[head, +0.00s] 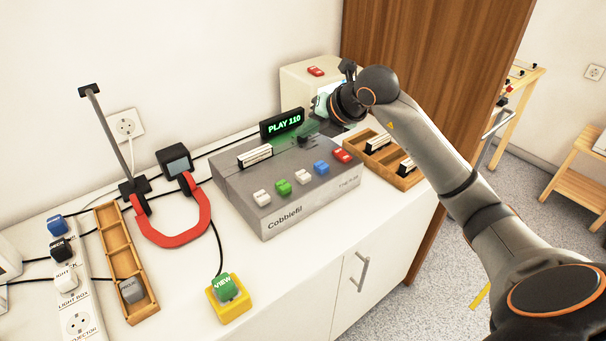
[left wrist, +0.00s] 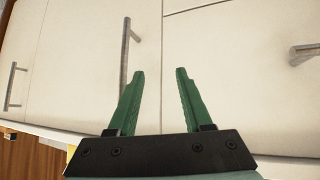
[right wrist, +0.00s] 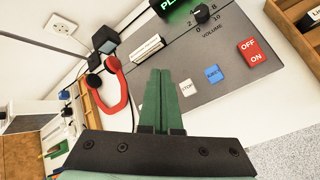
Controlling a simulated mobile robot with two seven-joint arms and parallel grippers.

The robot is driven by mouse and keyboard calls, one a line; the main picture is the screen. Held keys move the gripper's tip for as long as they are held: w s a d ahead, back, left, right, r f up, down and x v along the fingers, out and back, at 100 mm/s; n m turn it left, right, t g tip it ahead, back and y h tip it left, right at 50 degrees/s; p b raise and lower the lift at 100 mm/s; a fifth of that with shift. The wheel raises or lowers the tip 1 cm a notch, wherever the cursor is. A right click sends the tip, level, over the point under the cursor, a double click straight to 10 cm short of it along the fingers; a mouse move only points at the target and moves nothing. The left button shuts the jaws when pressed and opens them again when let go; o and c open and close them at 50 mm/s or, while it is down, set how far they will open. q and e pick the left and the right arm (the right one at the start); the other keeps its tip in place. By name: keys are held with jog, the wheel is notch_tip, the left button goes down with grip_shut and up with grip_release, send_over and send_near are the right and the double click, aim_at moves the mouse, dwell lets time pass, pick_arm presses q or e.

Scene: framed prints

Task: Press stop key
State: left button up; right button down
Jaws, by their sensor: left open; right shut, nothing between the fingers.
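The grey Cobbiefil player (head: 300,210) stands on the white cabinet top, with a row of coloured keys along its front. The white stop key (head: 303,176) sits between a green and a blue key. In the right wrist view the stop key (right wrist: 187,87) reads STOP, just right of my fingertips. My right gripper (head: 305,132) is shut and empty over the back part of the player, apart from the key; its green fingers (right wrist: 158,72) lie together. My left gripper (left wrist: 154,73) is open and empty, facing cabinet doors, and is outside the head view.
A lit display (head: 282,123) reads PLAY 110. A red OFF/ON key (head: 342,155) is at the row's right end. A wooden tray (head: 405,181) stands right of the player. Red headphones (head: 170,241) and a yellow VIEW button box (head: 230,309) lie to the left.

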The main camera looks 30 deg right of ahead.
jog(key=b, duration=0.6)
send_over(306, 177)
notch_tip(306, 177, down, 8)
jog(key=shift+r, duration=0.2)
jog(key=shift+f+b, duration=0.45)
jog(key=shift+f, duration=0.15)
pick_arm(q)
notch_tip(306, 177, down, 5)
jog(key=shift+d+r, duration=0.1)
jog(key=shift+d, duration=0.05)
jog(key=shift+f, duration=0.2)
jog(key=shift+w+r, duration=0.15)
jog(key=shift+r, duration=0.1)
